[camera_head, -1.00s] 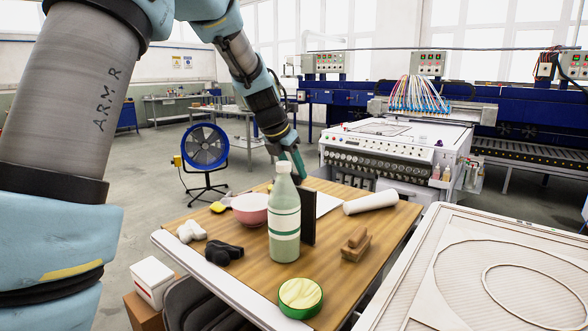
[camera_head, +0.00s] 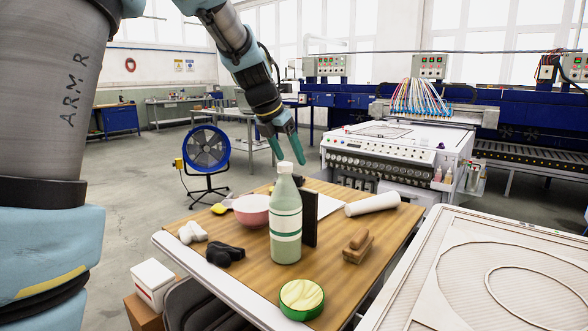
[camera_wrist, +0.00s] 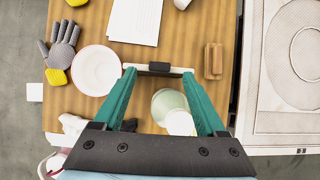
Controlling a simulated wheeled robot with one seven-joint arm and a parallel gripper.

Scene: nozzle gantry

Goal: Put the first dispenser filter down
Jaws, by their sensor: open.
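A dark, thin upright panel, which looks like the dispenser filter (camera_head: 310,222), stands on the wooden table (camera_head: 395,232) just behind and right of the green bottle (camera_head: 285,225), which hides part of it. From above in the wrist view, the filter (camera_wrist: 175,70) is a narrow pale strip with a black block at its middle. My gripper (camera_head: 289,160) is open and empty, above the filter and apart from it. In the wrist view, its teal fingertips (camera_wrist: 158,71) appear on either side of the strip.
The green bottle stands close beside the filter. A pink bowl (camera_head: 251,210), a glove (camera_wrist: 62,45), white paper (camera_wrist: 135,18), a wooden block (camera_head: 357,248), a white roll (camera_head: 372,202) and a green-rimmed tin (camera_head: 301,299) lie around. Bare tabletop shows right of the filter.

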